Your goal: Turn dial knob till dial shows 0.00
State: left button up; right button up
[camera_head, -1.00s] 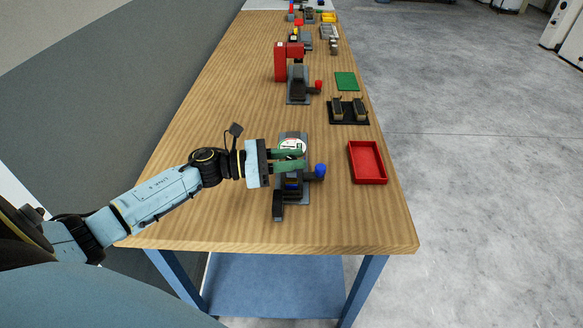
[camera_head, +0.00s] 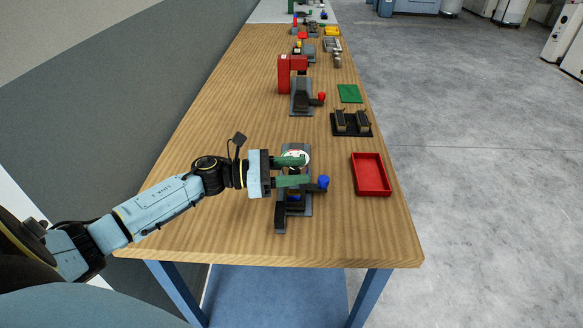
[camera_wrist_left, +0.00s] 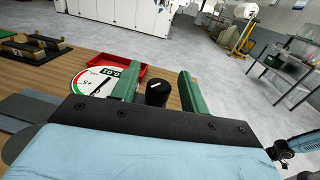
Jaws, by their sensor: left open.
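The dial gauge has a round white face with red and green arcs; it shows in the left wrist view (camera_wrist_left: 97,82) and, partly covered by my fingers, in the head view (camera_head: 297,156). Its small tilted readout seems to read 0.01, though the digits are hard to read. The gauge sits on a dark grey stand (camera_head: 296,208). A black knob (camera_wrist_left: 156,94) with a white mark stands between the green fingers of my left gripper (camera_head: 308,170). The fingers are open, with visible space on each side of the knob. My right gripper is not in view.
A blue ball-ended handle (camera_head: 323,182) sticks out right of the stand. A red tray (camera_head: 371,191) lies further right. A black block holder (camera_head: 351,129) and a red-armed stand (camera_head: 285,74) are farther back. The front of the wooden table (camera_head: 350,235) is bare.

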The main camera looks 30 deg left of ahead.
pick_arm(q)
jog(key=b+v, duration=0.1)
jog(key=v, duration=1.2)
jog(key=shift+a+b, duration=0.15)
jog(key=shift+b, duration=0.15)
jog(key=shift+s+r, duration=0.15)
